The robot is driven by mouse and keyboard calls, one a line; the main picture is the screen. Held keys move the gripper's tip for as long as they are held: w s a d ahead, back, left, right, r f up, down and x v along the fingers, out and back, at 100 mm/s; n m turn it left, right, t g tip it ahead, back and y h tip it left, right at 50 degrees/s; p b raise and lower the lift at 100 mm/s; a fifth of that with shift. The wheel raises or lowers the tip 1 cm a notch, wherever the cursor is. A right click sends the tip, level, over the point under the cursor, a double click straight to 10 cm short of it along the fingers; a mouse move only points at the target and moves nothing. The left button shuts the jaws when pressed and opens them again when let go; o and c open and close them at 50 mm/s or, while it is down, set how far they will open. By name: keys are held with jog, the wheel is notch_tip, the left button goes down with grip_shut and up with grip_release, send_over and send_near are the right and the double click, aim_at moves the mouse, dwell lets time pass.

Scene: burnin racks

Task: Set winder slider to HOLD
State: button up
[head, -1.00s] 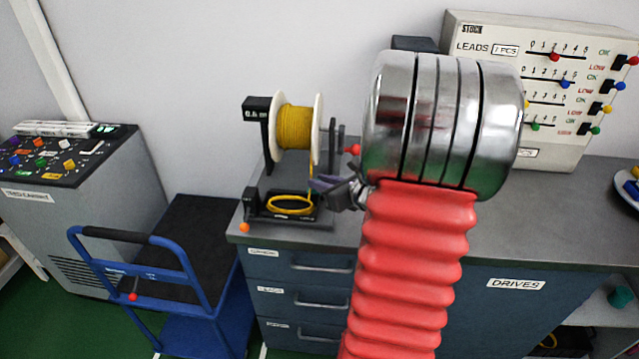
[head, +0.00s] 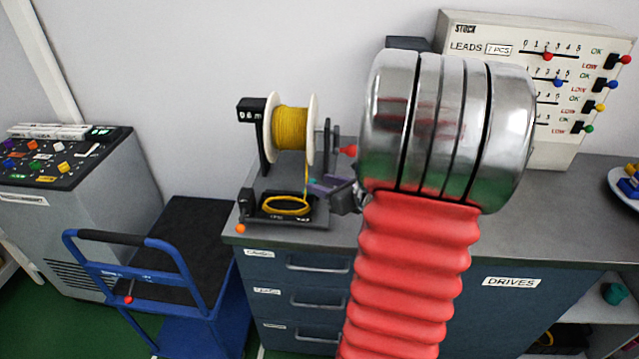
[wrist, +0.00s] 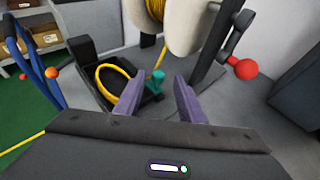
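The winder carries a white spool of yellow cord (head: 292,130), with a flat black tray (head: 262,213) below it holding a yellow coil (head: 285,205). A small teal knob or lever (wrist: 155,80) stands beside the tray; a bit of it shows in the head view (head: 312,182). I cannot read any HOLD mark or tell for sure which part is the slider. My gripper (wrist: 157,88) has purple fingers spread apart, with the teal piece just beyond and between their tips. In the head view my gripper (head: 332,186) is right of the coil, partly behind my arm.
A crank with a red knob (wrist: 242,68) sits right of the spool, close to my gripper. An orange ball (head: 240,228) is at the tray's left front. A blue trolley (head: 165,290) stands left of the bench. A stock panel (head: 530,80) stands at the back right.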

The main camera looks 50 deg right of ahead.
jog(key=v, duration=1.1)
jog(key=shift+s, duration=0.15)
jog(key=shift+a, duration=0.15)
jog(key=w+a+n+g+y, duration=0.25)
jog(key=a+n, duration=0.55)
jog(key=a, duration=0.4)
jog(key=w+a+n+g+y, duration=0.2)
jog(key=a+n+g+y, duration=0.2)
jog(key=a+n, duration=0.65)
jog(key=s+a+r+n+h, duration=0.2)
jog(key=a+n, duration=0.4)
jog(key=n, duration=0.3)
jog(key=s+a+r+n+g+h, duration=0.1)
jog(key=s+a+r+n+h, duration=0.2)
jog(key=a+n, duration=0.3)
jog(key=shift+s+n, duration=0.75)
jog(key=shift+n, duration=1.2)
